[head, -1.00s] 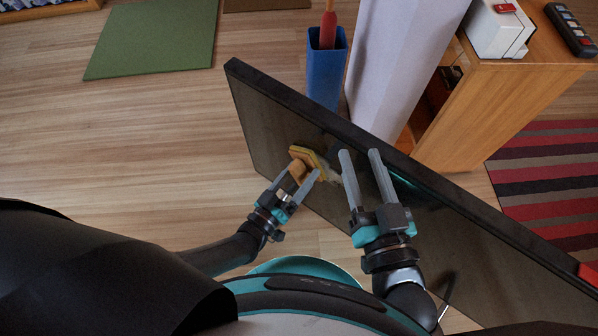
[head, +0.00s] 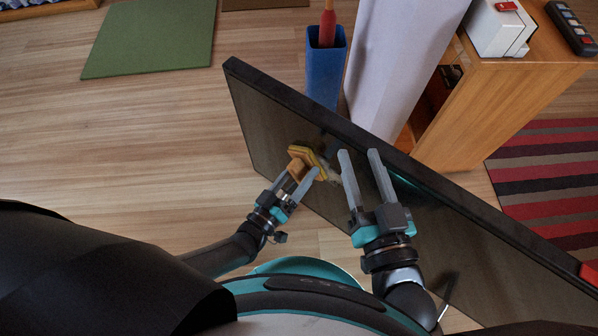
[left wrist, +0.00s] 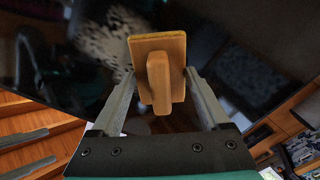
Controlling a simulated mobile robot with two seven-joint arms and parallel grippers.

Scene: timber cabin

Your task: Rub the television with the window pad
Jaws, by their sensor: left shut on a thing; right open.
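The television (head: 270,115) is a large dark flat screen with a black frame, standing at a slant across the head view. The window pad (head: 308,162) is a tan block with a yellowish layer, at the left part of the screen. My left gripper (head: 297,180) is shut on the pad's handle, which shows between the fingers in the left wrist view (left wrist: 158,80). The pad's face is toward the dark screen and appears at or very near it; contact is hidden. My right gripper (head: 360,155) is open and empty in front of the screen.
Behind the television stand a blue bin (head: 325,75) with a red-handled thing, a white column (head: 395,60) and a wooden cabinet (head: 500,110) bearing a white box and a dark remote. A striped rug (head: 545,185) lies right. The wooden floor at left is clear up to a green mat (head: 150,40).

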